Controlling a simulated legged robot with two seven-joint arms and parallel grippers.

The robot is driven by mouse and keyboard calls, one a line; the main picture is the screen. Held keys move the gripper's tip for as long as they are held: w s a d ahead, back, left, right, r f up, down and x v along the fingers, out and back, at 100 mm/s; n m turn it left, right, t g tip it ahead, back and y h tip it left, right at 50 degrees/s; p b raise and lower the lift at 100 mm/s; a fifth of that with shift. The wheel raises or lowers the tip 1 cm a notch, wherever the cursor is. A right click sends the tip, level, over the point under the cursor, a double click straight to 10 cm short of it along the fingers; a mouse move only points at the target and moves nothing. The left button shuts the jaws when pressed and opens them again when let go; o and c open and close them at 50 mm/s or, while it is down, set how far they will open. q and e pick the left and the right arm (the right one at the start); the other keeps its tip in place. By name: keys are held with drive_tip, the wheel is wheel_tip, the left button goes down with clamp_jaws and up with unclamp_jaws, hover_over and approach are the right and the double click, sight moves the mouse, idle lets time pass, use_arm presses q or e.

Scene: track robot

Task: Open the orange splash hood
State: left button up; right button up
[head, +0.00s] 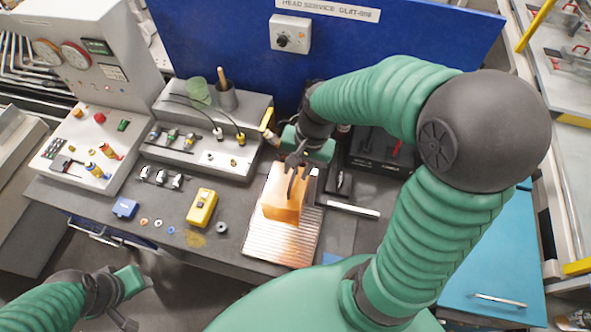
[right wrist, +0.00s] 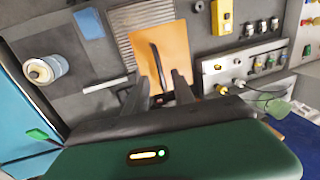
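The orange splash hood (head: 284,207) stands on a ribbed metal plate (head: 262,236) in the middle of the bench and looks closed. In the right wrist view the hood (right wrist: 172,42) shows as a flat orange panel with a dark bar-like handle (right wrist: 157,66) on it. My right gripper (head: 297,172) is at the hood's far end, fingers pointing at it. In the right wrist view its fingers (right wrist: 161,92) are apart, with the handle showing between or just beyond them; contact cannot be told. My left gripper (head: 128,300) is low at the left, away from the bench, its fingers partly unclear.
A yellow meter (head: 202,208) and a blue box (head: 125,208) lie left of the hood. A fixture block with cables (head: 208,145) stands behind left. A blue panel (head: 385,35) closes the back. A blue cabinet (head: 495,255) is at right.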

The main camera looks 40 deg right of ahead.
drive_tip(key=shift+w+a+f, duration=0.15)
drive_tip(key=shift+w+f, duration=0.1)
drive_tip(key=shift+f, duration=0.55)
drive_tip(key=shift+a+f, duration=0.15)
drive_tip(key=shift+f, duration=0.05)
drive_tip(key=shift+s+a+r, duration=0.15)
drive_tip(key=shift+s+a, duration=0.15)
drive_tip(key=shift+s, duration=0.1)
drive_tip(key=shift+w+d, duration=0.15)
drive_tip(key=c, duration=0.7)
drive_tip(key=shift+d, duration=0.1)
clamp_jaws()
drive_tip(key=shift+w, duration=0.15)
